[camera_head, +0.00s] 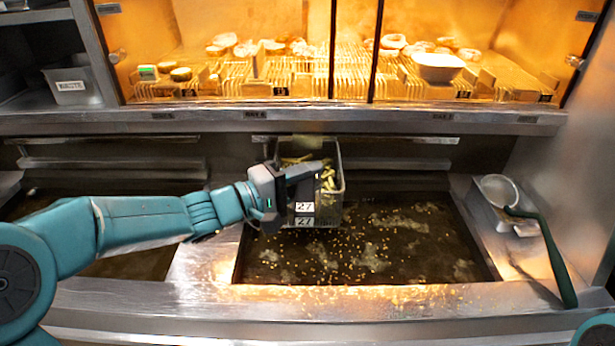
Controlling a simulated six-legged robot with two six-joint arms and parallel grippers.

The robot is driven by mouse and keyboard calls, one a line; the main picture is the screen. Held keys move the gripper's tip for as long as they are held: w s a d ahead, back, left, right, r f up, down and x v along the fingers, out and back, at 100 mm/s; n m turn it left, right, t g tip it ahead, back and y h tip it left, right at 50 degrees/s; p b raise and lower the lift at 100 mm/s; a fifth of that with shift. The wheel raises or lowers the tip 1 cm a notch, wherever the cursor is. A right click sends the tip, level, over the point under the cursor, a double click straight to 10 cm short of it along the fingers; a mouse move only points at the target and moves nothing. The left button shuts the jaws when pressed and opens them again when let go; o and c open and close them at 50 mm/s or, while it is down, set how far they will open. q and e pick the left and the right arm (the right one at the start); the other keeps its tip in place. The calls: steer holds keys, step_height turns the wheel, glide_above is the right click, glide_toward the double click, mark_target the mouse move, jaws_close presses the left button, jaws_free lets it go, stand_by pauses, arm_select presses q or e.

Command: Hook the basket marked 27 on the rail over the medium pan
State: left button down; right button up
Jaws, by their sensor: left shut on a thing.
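The basket marked 27 (333,205) is a metal wire basket holding pale yellow fries. It looks upright, at the back left part of the pan of dark oil (400,240) in the middle. My left gripper (300,183) is shut on the basket at its front, near the two 27 labels. A rail (400,140) runs along the back wall above this pan. The basket's back top edge is close to the rail; I cannot tell whether it is hooked on. The gripper hides part of the basket. My right gripper is not in view.
A second pan (130,262) lies at left, partly behind my left arm. A green-handled skimmer (543,245) rests in a metal tray (520,226) at right. Above stands a lit warming cabinet (150,100) with racks of food. Crumbs float on the oil.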

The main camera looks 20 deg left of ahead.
arm_select(q)
steer(key=c, duration=0.8)
jaws_free()
steer(key=shift+f, duration=0.1)
